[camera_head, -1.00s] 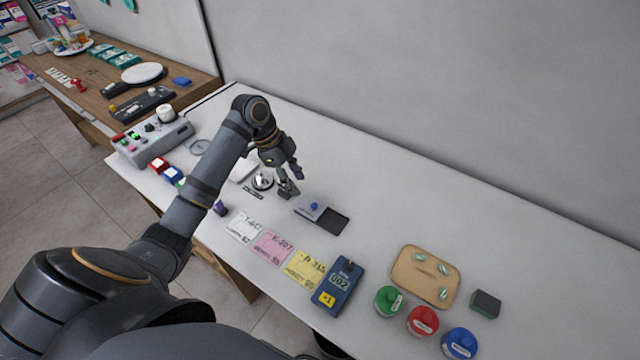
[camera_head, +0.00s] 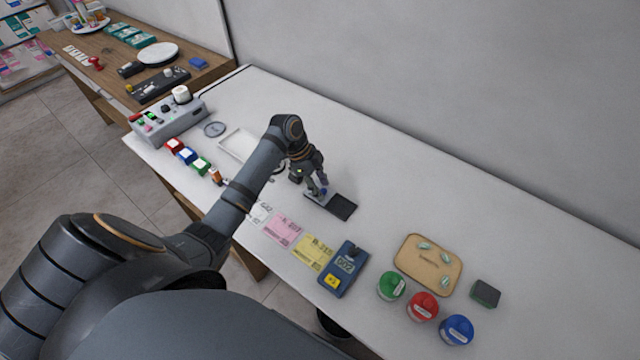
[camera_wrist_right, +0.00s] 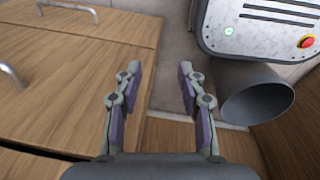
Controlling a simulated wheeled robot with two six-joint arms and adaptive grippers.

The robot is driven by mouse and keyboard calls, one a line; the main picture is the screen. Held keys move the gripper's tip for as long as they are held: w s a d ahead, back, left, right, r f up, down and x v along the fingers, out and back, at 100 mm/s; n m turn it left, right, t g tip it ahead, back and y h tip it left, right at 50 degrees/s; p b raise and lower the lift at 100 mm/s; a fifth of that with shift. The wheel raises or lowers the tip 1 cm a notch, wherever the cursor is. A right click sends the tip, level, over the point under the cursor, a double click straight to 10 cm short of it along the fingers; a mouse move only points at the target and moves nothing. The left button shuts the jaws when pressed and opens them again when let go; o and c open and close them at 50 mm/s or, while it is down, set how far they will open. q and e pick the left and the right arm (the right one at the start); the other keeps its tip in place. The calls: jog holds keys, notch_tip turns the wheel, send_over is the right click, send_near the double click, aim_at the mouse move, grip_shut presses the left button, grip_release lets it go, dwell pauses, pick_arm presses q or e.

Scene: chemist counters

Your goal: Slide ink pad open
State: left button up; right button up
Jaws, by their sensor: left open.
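The ink pad (camera_head: 342,207) lies on the white counter, with its dark pad surface showing at its right end. Its grey lid covers the left end and is mostly hidden by my left gripper (camera_head: 318,189). My left gripper is open and points down at the lid, around where the lid's blue knob is. I cannot tell whether the fingers touch it. In the right wrist view my right gripper (camera_wrist_right: 152,95) is open and empty, away from the counter top, facing wooden cabinet fronts.
Pink (camera_head: 282,228) and yellow (camera_head: 313,251) paper slips and a blue device (camera_head: 342,268) lie in front of the pad. A tan tray (camera_head: 428,264) and green (camera_head: 391,286), red and blue round containers stand to the right. The counter behind the pad is clear.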

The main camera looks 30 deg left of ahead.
pick_arm(q)
jog(key=shift+c, duration=0.5)
grip_shut()
pick_arm(e)
jog(key=shift+s+f, duration=0.1)
jog(key=shift+s, duration=0.45)
pick_arm(q)
jog(key=d, duration=0.2)
jog(key=d+p, duration=0.1)
jog(key=d, duration=0.1)
jog(key=s+d+p, duration=0.1)
jog(key=d, duration=0.2)
jog(key=shift+a, duration=0.15)
pick_arm(e)
notch_tip(320, 180, up, 2)
jog(key=shift+w+r, duration=0.1)
jog(key=shift+r, duration=0.05)
pick_arm(q)
jog(key=shift+o, duration=0.5)
grip_release()
jog(key=shift+w, duration=0.1)
